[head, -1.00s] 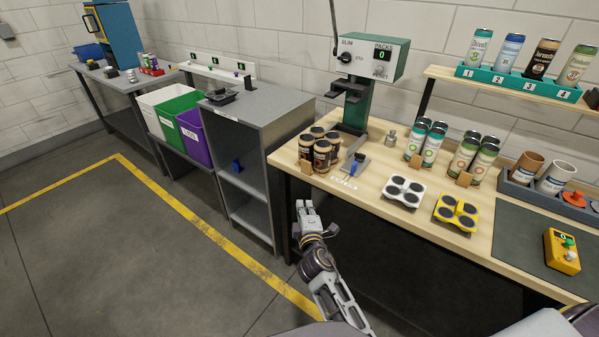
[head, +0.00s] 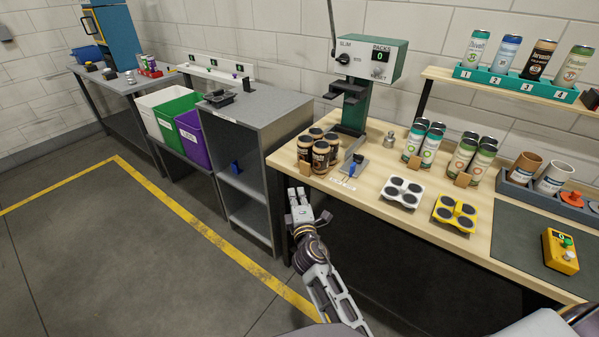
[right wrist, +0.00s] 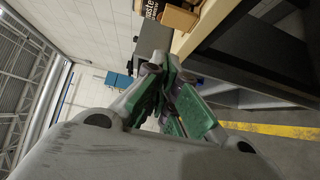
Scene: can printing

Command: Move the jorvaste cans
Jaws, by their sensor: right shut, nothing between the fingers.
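Several dark brown cans with tan tops and pale lettering (head: 320,153) stand close together at the left end of the wooden bench (head: 372,178). A similar dark can (head: 539,60) stands in slot 3 of the teal rack on the upper shelf. In the right wrist view, part of a dark can (right wrist: 150,8) with light lettering shows at the top edge. My right gripper (head: 297,194) is shut and empty, in front of the bench's left front edge and below the can group. It also shows in the right wrist view (right wrist: 170,78). My left gripper is not in view.
A green press (head: 352,105) stands behind the cans. White (head: 402,192) and yellow (head: 455,212) four-ring carriers and more cans (head: 471,158) are to the right. A grey shelf unit (head: 247,160) and bins (head: 178,118) are to the left. Open floor lies in front.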

